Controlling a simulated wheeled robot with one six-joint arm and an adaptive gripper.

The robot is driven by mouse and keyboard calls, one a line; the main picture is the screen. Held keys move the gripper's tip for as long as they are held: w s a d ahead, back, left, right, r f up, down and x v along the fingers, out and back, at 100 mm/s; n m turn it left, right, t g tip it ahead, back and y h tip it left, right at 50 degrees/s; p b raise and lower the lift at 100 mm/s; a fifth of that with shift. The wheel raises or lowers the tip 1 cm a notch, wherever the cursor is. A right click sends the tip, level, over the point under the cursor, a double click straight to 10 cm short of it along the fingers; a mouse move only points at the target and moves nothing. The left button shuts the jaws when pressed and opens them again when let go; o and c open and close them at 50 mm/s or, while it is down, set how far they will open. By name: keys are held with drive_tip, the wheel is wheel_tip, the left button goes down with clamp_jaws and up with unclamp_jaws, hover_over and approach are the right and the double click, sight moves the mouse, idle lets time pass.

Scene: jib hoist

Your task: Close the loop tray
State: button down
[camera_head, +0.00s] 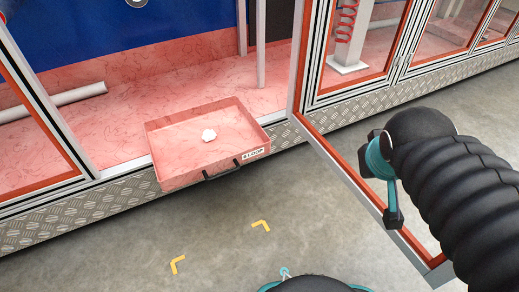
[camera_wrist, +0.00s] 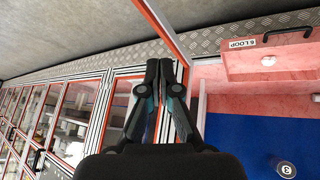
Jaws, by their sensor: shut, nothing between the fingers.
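The loop tray (camera_head: 190,160) is a pink-red open drawer that sticks out from the cabinet base in the head view.
An open glass door (camera_head: 345,175) with an orange-red frame swings out right of the tray, close to my arm. A white roller (camera_head: 55,104) lies inside the cabinet. A red coil (camera_head: 346,22) stands behind glass. The grey floor before the tray is clear, with yellow corner marks (camera_head: 261,226).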

drive_tip(key=w+a+n+t+p, duration=0.25)
drive_tip(key=w+n, duration=0.55)
drive_tip(key=w, duration=1)
drive_tip(key=n+g+y, duration=0.6)
drive_tip(key=n+y, duration=0.2)
drive_tip(key=n, duration=0.6)
approach(237, 158)
wheel_tip(237, 158, down, 5)
drive_tip(key=a, duration=0.2)
drive_tip(key=shift+w+a+r, duration=0.15)
drive_tip(key=shift+w+a, duration=0.1)
drive_tip(key=shift+w, duration=0.4)
drive_tip(key=shift+w+r, duration=0.1)
